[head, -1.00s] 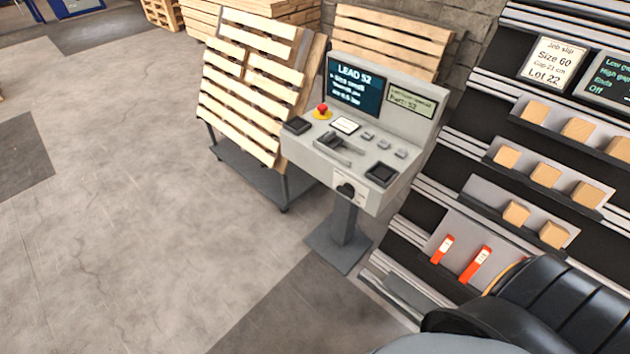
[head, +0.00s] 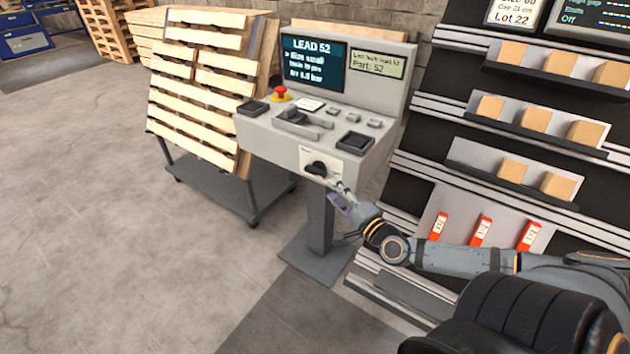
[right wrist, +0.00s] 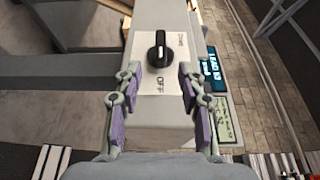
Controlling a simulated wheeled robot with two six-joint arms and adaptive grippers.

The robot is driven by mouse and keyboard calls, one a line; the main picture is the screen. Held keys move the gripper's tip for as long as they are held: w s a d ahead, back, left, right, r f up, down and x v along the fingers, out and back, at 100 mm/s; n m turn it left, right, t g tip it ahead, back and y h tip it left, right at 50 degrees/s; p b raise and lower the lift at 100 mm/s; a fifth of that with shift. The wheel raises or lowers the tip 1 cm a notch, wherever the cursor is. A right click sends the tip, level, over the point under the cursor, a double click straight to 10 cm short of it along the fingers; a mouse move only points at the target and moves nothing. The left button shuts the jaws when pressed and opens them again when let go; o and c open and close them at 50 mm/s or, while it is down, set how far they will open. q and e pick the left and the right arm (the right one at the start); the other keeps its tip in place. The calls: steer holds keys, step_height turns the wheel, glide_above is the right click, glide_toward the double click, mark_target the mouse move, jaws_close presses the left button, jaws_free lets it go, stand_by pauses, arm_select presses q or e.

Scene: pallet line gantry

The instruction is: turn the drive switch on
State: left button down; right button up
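The drive switch (head: 316,168) is a black rotary knob on a white plate on the front face of the grey console (head: 262,135). In the right wrist view the knob (right wrist: 158,50) shows close up, with "OFF" printed beside it and smaller lettering at its other end. My right gripper (head: 338,190) is just in front of and below the knob in the head view. In the right wrist view its two fingers (right wrist: 152,95) are apart with nothing between them, and the knob lies ahead of the gap, not touched. My left gripper is not in view.
The console carries a "LEAD 52" screen (head: 312,63), a red button (head: 281,93) and small trays. A cart with leaning pallets (head: 200,85) stands to its left. A rack (head: 420,150) with wooden blocks and red-orange items stands to its right. Floor at left is clear.

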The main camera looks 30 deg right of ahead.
mark_target(320, 177)
steer(key=w+b, duration=0.4)
steer(key=w, duration=0.1)
steer(key=shift+w+d+f, duration=0.1)
steer(key=shift+w+f, duration=0.05)
steer(key=shift+w, duration=0.25)
steer(key=shift+w+r, duration=0.2)
steer(key=shift+w, duration=0.95)
steer(key=shift+w+r+p, duration=0.15)
steer(key=shift+w+p, duration=0.6)
steer(key=shift+p, duration=0.05)
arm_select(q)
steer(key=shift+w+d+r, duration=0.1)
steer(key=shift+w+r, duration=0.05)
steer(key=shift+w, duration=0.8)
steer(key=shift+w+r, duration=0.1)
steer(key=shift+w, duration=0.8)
arm_select(e)
steer(key=shift+w, duration=0.45)
steer(key=shift+f, duration=0.2)
jaws_close()
